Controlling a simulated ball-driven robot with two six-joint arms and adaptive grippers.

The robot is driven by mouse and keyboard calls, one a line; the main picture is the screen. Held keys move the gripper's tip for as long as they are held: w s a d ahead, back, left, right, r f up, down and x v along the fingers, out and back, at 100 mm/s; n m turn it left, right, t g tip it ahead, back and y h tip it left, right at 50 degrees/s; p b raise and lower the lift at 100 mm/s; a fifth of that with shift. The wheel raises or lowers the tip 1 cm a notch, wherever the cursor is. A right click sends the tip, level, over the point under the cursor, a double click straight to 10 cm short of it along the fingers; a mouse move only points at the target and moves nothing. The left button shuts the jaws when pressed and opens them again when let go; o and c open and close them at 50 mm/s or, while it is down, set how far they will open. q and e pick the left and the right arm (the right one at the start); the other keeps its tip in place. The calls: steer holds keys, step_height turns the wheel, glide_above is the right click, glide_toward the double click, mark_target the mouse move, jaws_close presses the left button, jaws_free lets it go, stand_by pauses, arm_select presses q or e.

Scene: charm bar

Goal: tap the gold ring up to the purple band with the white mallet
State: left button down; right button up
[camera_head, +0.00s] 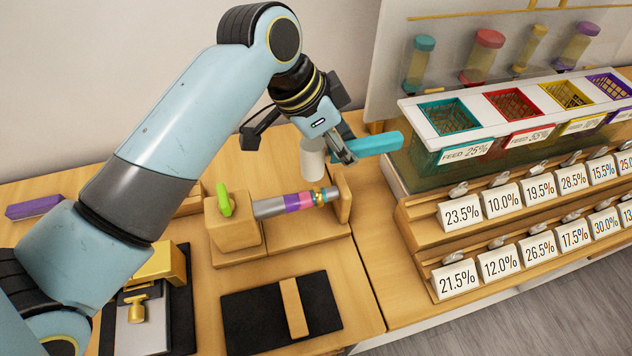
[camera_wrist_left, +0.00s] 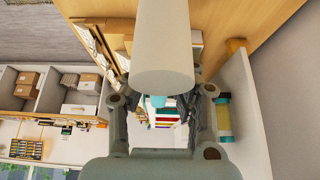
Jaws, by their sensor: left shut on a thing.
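My left gripper (camera_head: 342,150) is shut on the teal handle (camera_head: 374,143) of the white mallet. The mallet's pale head (camera_head: 312,160) hangs beside the fingers, above the right part of the rod. In the left wrist view the white mallet (camera_wrist_left: 160,50) fills the top middle, with a bit of teal handle (camera_wrist_left: 157,101) below it. A grey rod (camera_head: 268,207) lies in a wooden holder and carries a purple band (camera_head: 292,202), with pink and teal bands to its right. The small gold ring (camera_head: 319,195) is near the rod's right end. Its exact gap is too small to tell. My right gripper is out of view.
The holder's wooden block (camera_head: 230,225) bears a green lever (camera_head: 224,200); an upright wooden end plate (camera_head: 343,198) stands at the right. A black mat (camera_head: 240,312) lies in front. Feed bins (camera_head: 455,160) and price tags (camera_head: 463,212) stand to the right.

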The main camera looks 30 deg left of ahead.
arm_select(q)
steer(key=shift+f, duration=0.25)
step_height(320, 180, down, 6)
steer(key=b, duration=0.3)
steer(key=shift+s+r, duration=0.1)
steer(key=shift+r, duration=0.15)
steer(key=shift+r+p, duration=0.4)
step_height(320, 180, up, 2)
steer(key=shift+r+p, duration=0.2)
steer(key=shift+p, duration=1.05)
steer(key=shift+r, duration=1.15)
